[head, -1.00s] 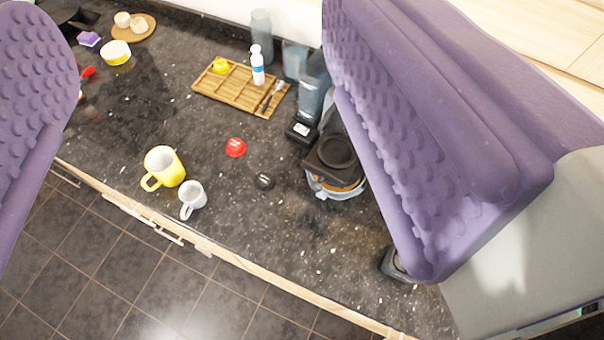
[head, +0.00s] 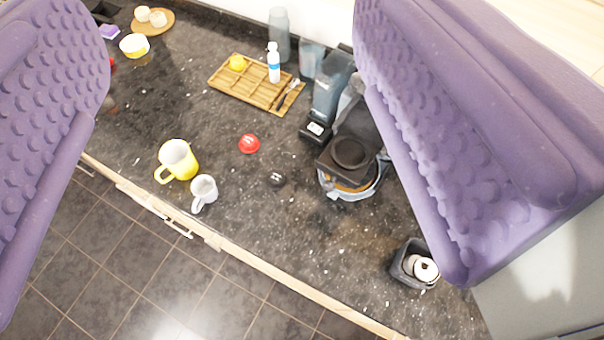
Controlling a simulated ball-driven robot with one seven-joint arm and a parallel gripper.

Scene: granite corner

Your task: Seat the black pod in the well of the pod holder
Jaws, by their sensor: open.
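The black pod (head: 277,179) is a small, dark, rounded piece lying on the granite counter. A black square top with a round recess (head: 350,153) stands to its right and looks like the pod holder; I see nothing in its recess, though the dark inside is hard to read. A clear vessel with brown contents shows below it. My gripper (head: 262,165) has two broad purple studded fingers, one at each side of the picture. They are wide apart with nothing between them, and the pod lies well below in the gap. The right finger hides part of the counter.
A red pod (head: 249,144), a yellow mug (head: 177,161) and a white mug (head: 204,191) stand near the black pod. A slatted wooden tray (head: 232,93), a grey machine (head: 329,100) and a dark bin (head: 407,277) are further off. The counter's front edge (head: 255,268) runs diagonally.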

